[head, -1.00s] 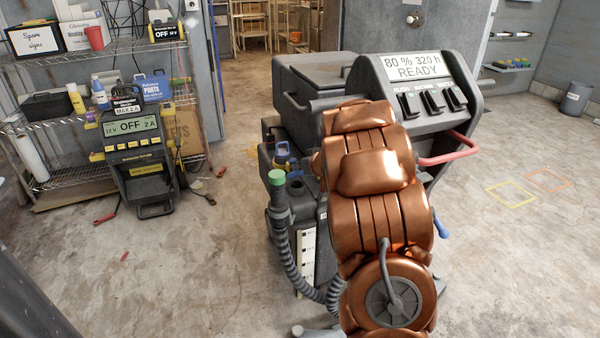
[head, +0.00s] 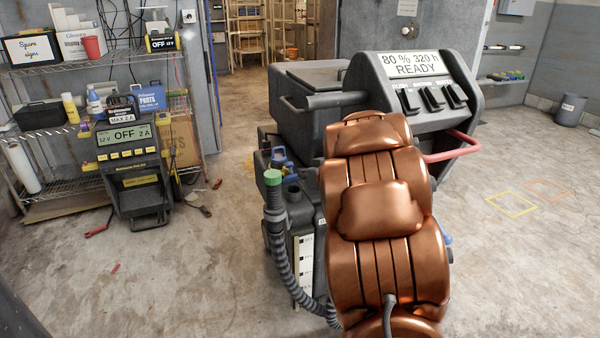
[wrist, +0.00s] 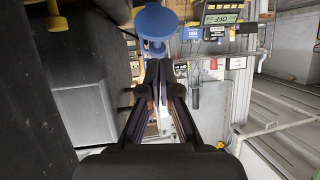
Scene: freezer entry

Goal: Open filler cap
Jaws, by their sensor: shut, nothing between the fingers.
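The scrubber machine (head: 310,118) stands in front of me, its panel reading "80 % 320 h READY". A blue cap (head: 279,156) shows at its left rear, partly crowded by my arm; I take it for the filler cap. In the wrist view a round blue disc (wrist: 155,22), likely this cap, stands beyond the fingertips with a smaller blue piece below it. Whether it is open I cannot tell clearly. My gripper (wrist: 159,72) is shut and empty, its tips a little short of the blue piece. The gripper is hidden behind my copper arm in the head view.
A charger (head: 130,165) reading "OFF" stands on the floor at left by a wire shelf (head: 75,60). A red handle (head: 455,147) sticks out at right.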

